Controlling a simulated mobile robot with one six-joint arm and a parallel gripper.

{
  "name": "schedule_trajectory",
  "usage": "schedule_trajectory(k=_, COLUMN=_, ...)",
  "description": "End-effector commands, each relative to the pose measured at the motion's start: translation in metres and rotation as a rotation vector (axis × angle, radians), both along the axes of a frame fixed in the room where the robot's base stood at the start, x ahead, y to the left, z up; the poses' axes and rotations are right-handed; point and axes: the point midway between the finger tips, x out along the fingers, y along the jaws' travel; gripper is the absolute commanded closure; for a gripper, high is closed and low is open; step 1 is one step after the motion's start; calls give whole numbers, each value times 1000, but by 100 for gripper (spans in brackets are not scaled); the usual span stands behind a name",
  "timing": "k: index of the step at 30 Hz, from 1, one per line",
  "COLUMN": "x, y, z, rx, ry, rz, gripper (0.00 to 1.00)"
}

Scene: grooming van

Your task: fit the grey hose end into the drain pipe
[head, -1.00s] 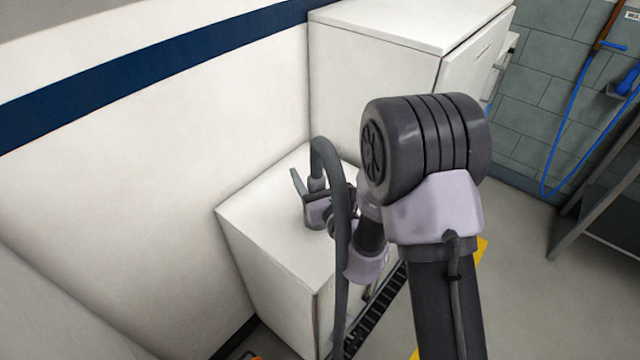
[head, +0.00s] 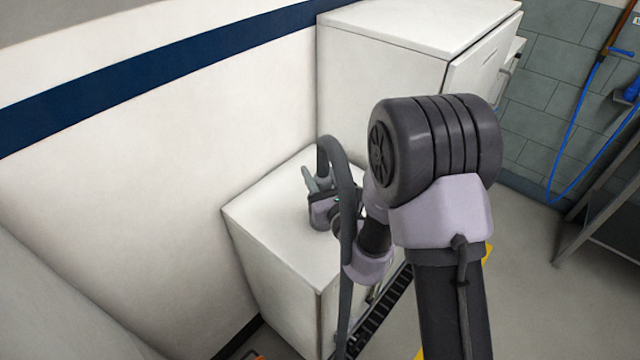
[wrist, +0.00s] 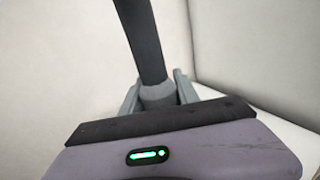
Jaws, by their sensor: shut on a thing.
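The grey hose (head: 346,215) rises in front of the low white cabinet, arches over and comes down into my gripper (head: 318,182). My gripper is shut on the hose end and holds it above the cabinet's white top. In the wrist view the dark hose (wrist: 143,38) runs down to a lighter grey collar (wrist: 158,93), which sits between the two fingers of my gripper (wrist: 158,96). The tip below the collar is hidden by the gripper body. I cannot see the drain pipe in either view.
The low white cabinet (head: 275,245) stands against the white wall (head: 120,200). A taller white cabinet (head: 385,75) stands behind it. A blue hose (head: 566,130) hangs on the grey tiled wall at right, near a grey metal table frame (head: 600,190). Open floor (head: 520,270) lies right of my arm.

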Motion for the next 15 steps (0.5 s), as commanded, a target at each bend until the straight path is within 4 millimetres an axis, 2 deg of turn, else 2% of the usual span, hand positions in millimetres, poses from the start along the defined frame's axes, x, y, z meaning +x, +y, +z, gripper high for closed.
schedule_trajectory(k=1, x=0, y=0, z=19, rx=1, ry=-5, rz=0, gripper=100)
schedule_trajectory(k=6, x=0, y=0, z=67, rx=2, ry=-5, rz=-1, gripper=100)
schedule_trajectory(k=9, x=0, y=0, z=86, rx=2, ry=-4, rz=0, gripper=100)
schedule_trajectory(k=15, x=0, y=0, z=111, rx=2, ry=-1, rz=-1, gripper=100)
